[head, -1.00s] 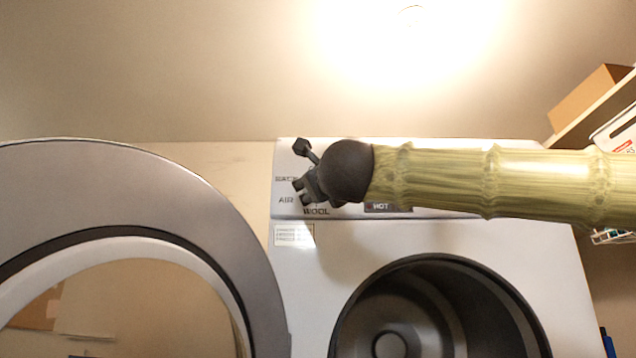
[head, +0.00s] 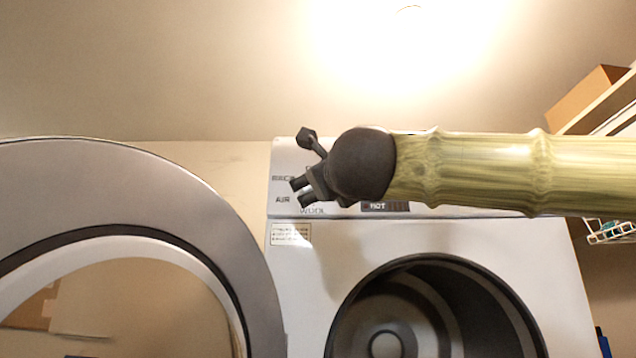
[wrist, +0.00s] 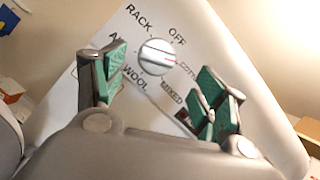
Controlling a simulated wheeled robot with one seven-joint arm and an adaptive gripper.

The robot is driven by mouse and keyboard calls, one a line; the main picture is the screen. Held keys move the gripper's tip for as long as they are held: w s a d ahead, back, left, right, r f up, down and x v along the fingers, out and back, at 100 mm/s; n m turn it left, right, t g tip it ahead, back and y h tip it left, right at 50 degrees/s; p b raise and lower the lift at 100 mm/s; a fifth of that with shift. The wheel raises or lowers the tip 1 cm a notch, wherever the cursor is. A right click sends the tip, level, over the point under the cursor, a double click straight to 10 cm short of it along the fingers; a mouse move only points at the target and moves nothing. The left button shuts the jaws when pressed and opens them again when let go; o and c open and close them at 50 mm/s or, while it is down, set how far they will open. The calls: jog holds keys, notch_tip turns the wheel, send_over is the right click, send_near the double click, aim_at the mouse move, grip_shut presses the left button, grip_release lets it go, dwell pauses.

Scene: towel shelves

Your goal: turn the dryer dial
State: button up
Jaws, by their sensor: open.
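The dryer dial (wrist: 156,57) is a round silver knob with a red mark on its right side. Labels RACK, OFF, COTTON, MIXED, WOOL and AIR surround it in the wrist view. My gripper (wrist: 160,92) is open, with green-padded fingers to the left and right, and the dial shows beyond the gap between them, apart from the pads. In the head view my gripper (head: 300,162) is in front of the left end of the dryer's control panel (head: 290,208). There the arm and gripper hide the dial.
The dryer (head: 310,300) has its round door (head: 225,215) swung open at the left, below and beside my gripper. The open drum (head: 430,310) is below the arm. A shelf (head: 605,105) with a box and a wire basket (head: 610,232) are at the right.

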jog(key=shift+v, duration=2.85)
jog(key=shift+w+f, duration=0.1)
